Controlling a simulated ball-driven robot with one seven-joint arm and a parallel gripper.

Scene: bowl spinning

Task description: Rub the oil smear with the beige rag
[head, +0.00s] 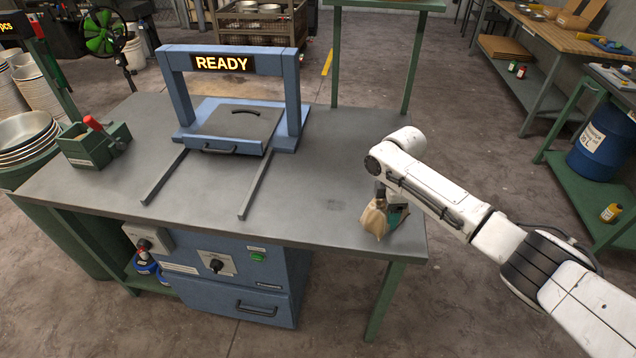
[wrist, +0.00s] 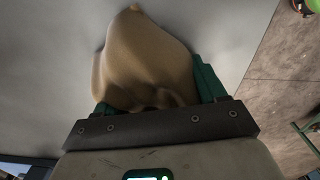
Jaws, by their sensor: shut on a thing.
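The beige rag (head: 374,219) hangs bunched below my gripper (head: 385,204) at the right end of the grey tabletop, near its front edge. In the wrist view the rag (wrist: 147,62) fills the space between the two green fingers of my gripper (wrist: 150,90), which are shut on it. The rag is over the tabletop; I cannot tell whether it touches it. A faint dark smear (head: 334,204) shows on the tabletop to the left of the rag. The smear does not show in the wrist view.
A blue press frame (head: 228,64) with a READY sign stands at the table's back, with two rails (head: 255,186) reaching forward. A green box (head: 93,150) with a red handle sits at the left. The tabletop (head: 335,150) right of the rails is clear.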

